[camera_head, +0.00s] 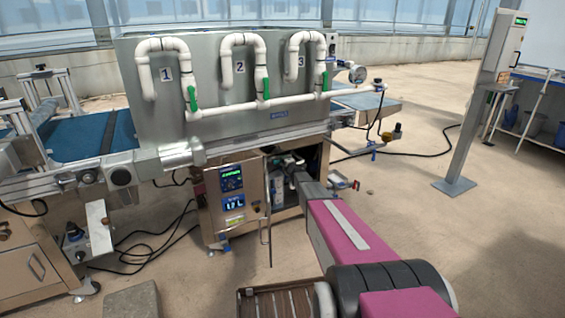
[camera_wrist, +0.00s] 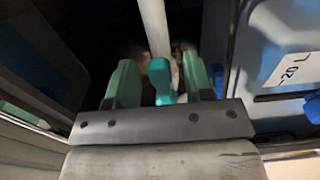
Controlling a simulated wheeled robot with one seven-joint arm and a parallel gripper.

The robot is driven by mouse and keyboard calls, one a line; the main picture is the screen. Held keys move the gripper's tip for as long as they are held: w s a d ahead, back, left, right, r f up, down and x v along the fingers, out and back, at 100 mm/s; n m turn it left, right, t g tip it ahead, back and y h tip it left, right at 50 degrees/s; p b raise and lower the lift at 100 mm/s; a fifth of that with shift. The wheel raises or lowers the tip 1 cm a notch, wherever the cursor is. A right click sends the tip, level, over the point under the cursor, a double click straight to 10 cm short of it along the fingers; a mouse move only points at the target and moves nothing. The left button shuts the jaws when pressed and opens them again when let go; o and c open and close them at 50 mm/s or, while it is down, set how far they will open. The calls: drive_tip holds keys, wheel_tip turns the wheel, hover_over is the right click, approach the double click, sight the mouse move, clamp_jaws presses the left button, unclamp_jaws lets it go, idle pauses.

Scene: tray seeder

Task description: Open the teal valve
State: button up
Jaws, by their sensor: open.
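The teal valve (camera_wrist: 162,84) shows in the wrist view as a rounded teal handle by a white pipe (camera_wrist: 155,25). My gripper (camera_wrist: 160,74) is open, with one green finger on each side of the handle. A narrow dark gap shows between the handle and the left finger; I cannot tell whether either finger touches it. In the head view my arm reaches into the open cabinet (camera_head: 228,190) under the seeder, and the cabinet frame and my arm largely hide the gripper and valve.
A blue container with a white label (camera_wrist: 290,70) stands close on the right in the wrist view. The cabinet opening is tight around my arm. White pipes with green handles (camera_head: 192,98) run above on the seeder's panel (camera_head: 215,75). Cables (camera_head: 150,250) lie on the floor at left.

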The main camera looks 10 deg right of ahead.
drive_tip(key=v, duration=1)
drive_tip(key=shift+s+r, duration=0.1)
drive_tip(key=s+a+r+m+g+h, duration=0.1)
drive_tip(key=s+m+g, duration=0.4)
drive_tip(key=s, duration=1.1)
drive_tip(key=s+a+r+m+g+h, duration=0.1)
drive_tip(key=s+a+m+g, duration=0.3)
drive_tip(key=s+m, duration=0.5)
drive_tip(key=s+a+r+m+g+h, duration=0.2)
drive_tip(key=s+m+g, duration=0.5)
drive_tip(key=s, duration=1.6)
drive_tip(key=shift+s+a+m+g+h, duration=0.35)
drive_tip(key=shift+g+h, duration=0.25)
drive_tip(key=shift+h, duration=0.2)
drive_tip(key=shift+r, duration=0.1)
